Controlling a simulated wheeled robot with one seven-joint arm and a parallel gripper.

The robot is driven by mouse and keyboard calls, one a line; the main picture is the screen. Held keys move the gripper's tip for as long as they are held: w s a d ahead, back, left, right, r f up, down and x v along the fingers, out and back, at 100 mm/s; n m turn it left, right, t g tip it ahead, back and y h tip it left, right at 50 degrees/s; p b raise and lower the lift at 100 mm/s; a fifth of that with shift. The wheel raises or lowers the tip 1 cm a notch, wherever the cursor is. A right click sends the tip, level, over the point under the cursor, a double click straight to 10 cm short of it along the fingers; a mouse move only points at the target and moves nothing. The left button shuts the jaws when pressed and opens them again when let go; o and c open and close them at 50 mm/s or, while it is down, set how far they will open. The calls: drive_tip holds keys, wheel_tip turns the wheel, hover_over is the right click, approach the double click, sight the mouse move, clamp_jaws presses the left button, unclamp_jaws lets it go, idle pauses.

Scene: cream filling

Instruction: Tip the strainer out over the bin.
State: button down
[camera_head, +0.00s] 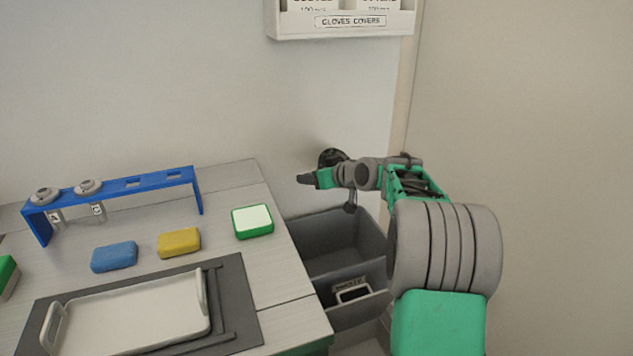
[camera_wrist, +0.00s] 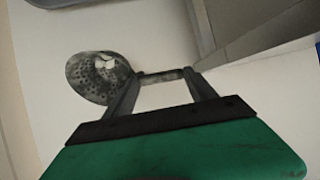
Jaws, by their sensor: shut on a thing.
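The strainer (camera_wrist: 84,84) is a dark, round metal bowl with small holes, seen in the wrist view. White lumps (camera_wrist: 106,63) show in it. My gripper (camera_wrist: 161,76) is shut on the strainer's thin handle, with the bowl out to the left of the fingers. In the head view the dark strainer (camera_head: 331,157) shows beside my gripper (camera_head: 308,179), above the back of the bin in the picture. The grey bin (camera_head: 349,267) is open and stands right of the counter. I cannot tell how far the bowl is tilted.
The counter holds a blue rack (camera_head: 150,182) with two metal pieces, a blue sponge (camera_head: 114,256), a yellow sponge (camera_head: 179,242), a green-and-white block (camera_head: 253,221) and a white tray (camera_head: 140,312) on a dark mat. A glove dispenser (camera_head: 345,22) hangs on the wall above.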

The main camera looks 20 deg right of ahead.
drive_tip(key=shift+f+t+b, duration=0.35)
drive_tip(key=shift+t+b, duration=0.65)
drive_tip(key=shift+b, duration=1.9)
drive_tip(key=t+b, duration=0.1)
drive_tip(key=b, duration=0.2)
drive_tip(key=shift+y, duration=0.3)
drive_tip(key=shift+r+t+b, duration=0.3)
drive_tip(key=shift+r+b, duration=0.15)
drive_tip(key=shift+b, duration=0.2)
drive_tip(key=shift+f, duration=0.1)
